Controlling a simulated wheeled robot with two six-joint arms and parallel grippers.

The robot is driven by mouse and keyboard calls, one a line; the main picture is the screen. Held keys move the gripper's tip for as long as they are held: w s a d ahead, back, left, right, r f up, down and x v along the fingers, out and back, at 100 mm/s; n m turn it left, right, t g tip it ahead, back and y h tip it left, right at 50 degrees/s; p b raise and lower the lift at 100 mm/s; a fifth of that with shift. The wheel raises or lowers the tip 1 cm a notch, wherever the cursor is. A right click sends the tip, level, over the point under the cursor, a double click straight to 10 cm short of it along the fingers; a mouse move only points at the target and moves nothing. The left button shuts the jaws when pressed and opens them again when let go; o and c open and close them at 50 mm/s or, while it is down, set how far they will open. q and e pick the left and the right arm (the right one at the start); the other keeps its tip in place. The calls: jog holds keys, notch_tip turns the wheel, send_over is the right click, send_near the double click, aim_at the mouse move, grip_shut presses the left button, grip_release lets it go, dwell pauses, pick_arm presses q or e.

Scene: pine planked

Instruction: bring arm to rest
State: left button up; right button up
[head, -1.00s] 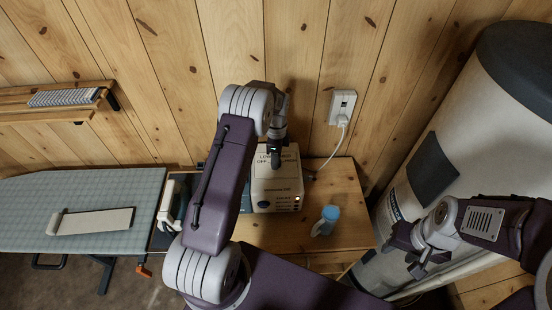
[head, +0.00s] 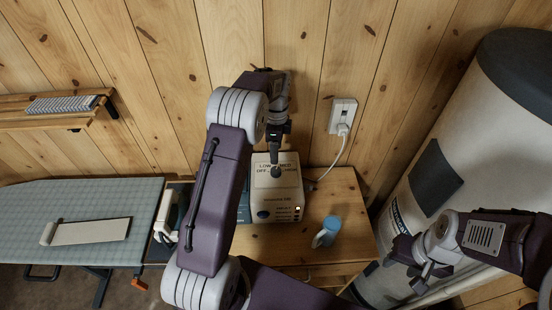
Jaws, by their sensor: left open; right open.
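My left gripper (head: 276,148) hangs over the top of a cream box with a dial and printed labels (head: 282,205). Its fingers point down near the dark knob on top, and I cannot tell whether they touch it. My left arm crosses the middle of the head view and hides part of the box's left side. My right gripper (head: 405,270) is at the lower right, open and empty, in front of the white tank.
A plug sits in a wall outlet (head: 342,115). A white tank (head: 480,130) stands at right.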

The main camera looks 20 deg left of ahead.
dwell(0.4)
pick_arm(q)
jog(key=s+d+r+t+b, duration=0.1)
jog(key=s+d+r+b, duration=0.1)
jog(key=s+d+r, duration=0.4)
jog(key=s+f+n, duration=0.4)
jog(key=s+n, duration=0.3)
jog(key=s, duration=0.1)
jog(key=s+f+n, duration=0.5)
jog(key=s+n, duration=0.3)
jog(key=shift+s+d+n+t, duration=0.2)
jog(key=shift+d+n+t, duration=0.1)
jog(key=shift+d+t, duration=0.1)
